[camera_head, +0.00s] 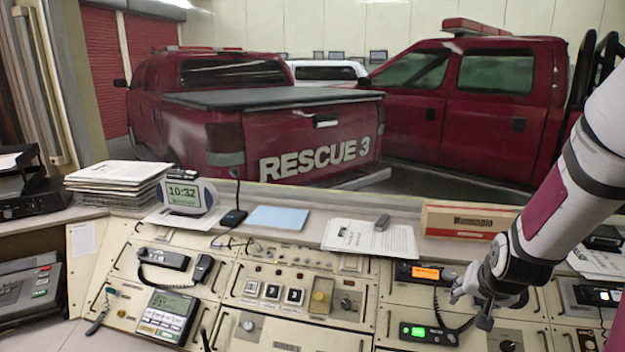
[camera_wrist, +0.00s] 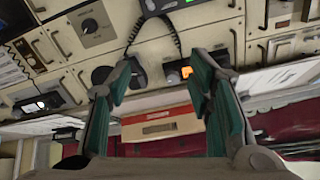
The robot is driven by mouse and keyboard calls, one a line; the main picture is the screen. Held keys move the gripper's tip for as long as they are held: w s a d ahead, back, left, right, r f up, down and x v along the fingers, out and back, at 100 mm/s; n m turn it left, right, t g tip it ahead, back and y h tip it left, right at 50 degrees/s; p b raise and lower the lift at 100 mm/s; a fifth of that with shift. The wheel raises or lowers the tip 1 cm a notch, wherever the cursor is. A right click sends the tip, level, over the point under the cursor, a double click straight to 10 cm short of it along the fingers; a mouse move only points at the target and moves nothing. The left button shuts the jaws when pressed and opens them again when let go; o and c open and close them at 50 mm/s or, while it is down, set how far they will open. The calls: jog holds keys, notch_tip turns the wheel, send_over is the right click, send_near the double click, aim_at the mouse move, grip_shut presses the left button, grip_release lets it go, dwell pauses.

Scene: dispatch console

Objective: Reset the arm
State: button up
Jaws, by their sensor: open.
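My arm comes in from the right in the head view. My gripper (camera_head: 472,302) hangs in front of the right part of the console (camera_head: 270,330), near a radio unit with an orange display (camera_head: 427,272). In the wrist view my gripper (camera_wrist: 162,100) is open, its two green-padded fingers wide apart with nothing between them. The wrist picture is upside down. Beyond the fingers lies a cardboard box (camera_wrist: 160,122), which also shows on the ledge in the head view (camera_head: 468,220). A coiled cord (camera_wrist: 155,35) shows above the fingers.
The ledge holds a clock (camera_head: 184,195), a paper stack (camera_head: 118,172), loose papers (camera_head: 370,238) and a blue sheet (camera_head: 278,217). A radio with a green display (camera_head: 428,333) sits below my gripper. Red trucks (camera_head: 270,125) stand behind the ledge.

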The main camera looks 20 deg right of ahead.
jog(key=a+r+n, duration=0.3)
jog(key=a+r, duration=0.5)
jog(key=a, duration=0.2)
jog(key=s+a+r+n+y, duration=0.2)
jog(key=s+a+r+n, duration=0.1)
jog(key=s+a+r, duration=0.2)
jog(key=s+a+r+n+y, duration=0.1)
jog(key=s+a+r+n, duration=0.2)
jog(key=s+a, duration=0.6)
jog(key=a+r, duration=0.2)
jog(key=a, duration=0.1)
jog(key=shift+a+r+y, duration=0.25)
jog(key=shift+a+y, duration=0.05)
jog(key=shift+y, duration=0.1)
jog(key=shift+d, duration=0.1)
